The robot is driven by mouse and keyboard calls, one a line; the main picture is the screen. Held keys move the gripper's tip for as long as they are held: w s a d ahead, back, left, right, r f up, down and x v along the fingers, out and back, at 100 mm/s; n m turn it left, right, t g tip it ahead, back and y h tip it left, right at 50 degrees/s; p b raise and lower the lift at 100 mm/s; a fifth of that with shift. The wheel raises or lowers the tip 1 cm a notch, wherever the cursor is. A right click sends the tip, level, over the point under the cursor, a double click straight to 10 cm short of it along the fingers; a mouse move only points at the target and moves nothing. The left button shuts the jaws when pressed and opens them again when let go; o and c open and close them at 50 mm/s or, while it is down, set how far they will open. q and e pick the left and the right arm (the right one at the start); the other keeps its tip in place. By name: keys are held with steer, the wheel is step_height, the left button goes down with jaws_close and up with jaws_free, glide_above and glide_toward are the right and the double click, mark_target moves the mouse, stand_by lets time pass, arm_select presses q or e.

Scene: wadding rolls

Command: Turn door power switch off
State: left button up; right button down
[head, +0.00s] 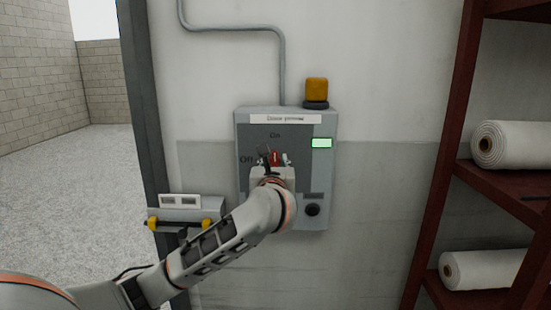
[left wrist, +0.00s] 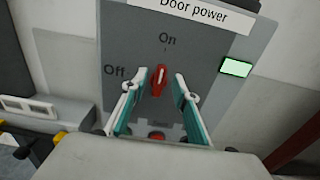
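The door power box (head: 326,170) is a grey wall panel labelled "Door power", with "On" above and "Off" to the left of its switch. The red switch (head: 275,158) also shows in the left wrist view (left wrist: 158,80), close to upright, with its upper end towards "On". My left gripper (head: 274,160) is in front of the panel. In the left wrist view its two teal-lined fingers (left wrist: 157,90) are open, one on each side of the red switch, with visible gaps. The switch's lower surroundings are partly hidden by my gripper. My right gripper is not in view.
A green indicator (head: 321,143) is lit on the panel, and an orange beacon (head: 316,90) stands on top. A grey device with yellow ends (head: 180,224) is at lower left by the door frame. A red-brown shelf (head: 436,160) with white rolls stands right.

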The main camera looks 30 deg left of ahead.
mark_target(275, 160)
arm_select(q)
steer(key=shift+x, duration=1.25)
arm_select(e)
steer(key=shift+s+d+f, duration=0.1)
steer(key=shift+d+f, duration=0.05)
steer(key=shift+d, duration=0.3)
arm_select(q)
jaws_close()
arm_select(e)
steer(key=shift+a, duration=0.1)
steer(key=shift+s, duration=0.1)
